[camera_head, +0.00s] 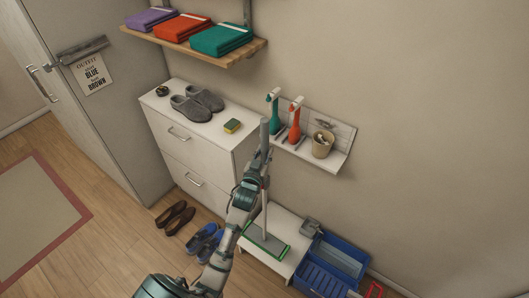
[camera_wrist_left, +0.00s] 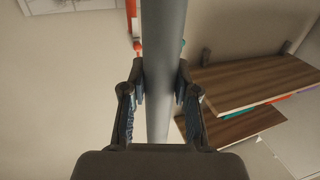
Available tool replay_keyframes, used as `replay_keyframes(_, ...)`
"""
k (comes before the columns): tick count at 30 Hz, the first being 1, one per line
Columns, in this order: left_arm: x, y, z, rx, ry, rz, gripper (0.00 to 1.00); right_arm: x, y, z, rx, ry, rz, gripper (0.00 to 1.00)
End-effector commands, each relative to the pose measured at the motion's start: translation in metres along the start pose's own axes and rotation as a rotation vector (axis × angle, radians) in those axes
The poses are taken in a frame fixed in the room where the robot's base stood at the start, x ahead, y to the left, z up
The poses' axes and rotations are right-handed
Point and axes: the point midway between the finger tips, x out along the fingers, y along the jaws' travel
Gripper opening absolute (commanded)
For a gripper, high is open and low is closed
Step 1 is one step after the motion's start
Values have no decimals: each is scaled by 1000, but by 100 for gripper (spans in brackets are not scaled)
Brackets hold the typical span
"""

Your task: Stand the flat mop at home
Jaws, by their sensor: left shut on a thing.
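The flat mop has a grey pole (camera_head: 265,131) and a flat head with a green edge (camera_head: 265,241). The pole is close to upright. The head is over or on a low white bench (camera_head: 288,228); I cannot tell if it touches. My left gripper (camera_head: 261,159) is shut on the upper part of the pole. In the left wrist view the pole (camera_wrist_left: 162,70) runs between the two fingers (camera_wrist_left: 158,85). My left arm hides part of the pole's middle. My right gripper is not in view.
A wall shelf (camera_head: 335,155) with a green bottle (camera_head: 274,115), an orange bottle (camera_head: 295,122) and a beige cup (camera_head: 322,146) is close to the pole. A white cabinet (camera_head: 183,140) stands left. Blue crates (camera_head: 335,262) stand right of the bench. Shoes (camera_head: 175,217) lie on the floor.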

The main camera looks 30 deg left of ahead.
Motion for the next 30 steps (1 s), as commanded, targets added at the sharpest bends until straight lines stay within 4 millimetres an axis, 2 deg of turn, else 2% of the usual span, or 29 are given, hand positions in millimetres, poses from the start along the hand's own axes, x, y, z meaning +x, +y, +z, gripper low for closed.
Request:
replay_keyframes(8, 0, 0, 0, 0, 5, 0, 0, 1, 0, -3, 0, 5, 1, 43)
replay_keyframes(30, 0, 0, 45, 0, 5, 0, 0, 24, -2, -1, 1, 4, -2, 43)
